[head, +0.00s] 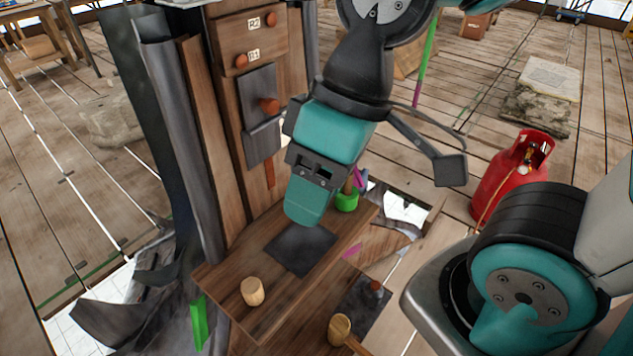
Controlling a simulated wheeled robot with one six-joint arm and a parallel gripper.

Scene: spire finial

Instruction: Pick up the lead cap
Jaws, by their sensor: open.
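A flat dark grey square piece (300,248), which looks like the lead cap, lies on the brown wooden bench top (222,276). I cannot be sure, as other dark grey sheets are in view. My gripper (308,205) points down just above and behind this piece, in front of the wooden post. It is open, with nothing seen in it. Its teal body hides part of the bench behind it. I cannot tell how large the gap down to the piece is.
A wooden post (218,130) with pegs and grey plates rises behind. A wooden cylinder (252,291), a mallet (340,328) and a green cup (347,198) stand close by. A second grey sheet (358,303) lies right. A red gas bottle (500,185) stands on the floor.

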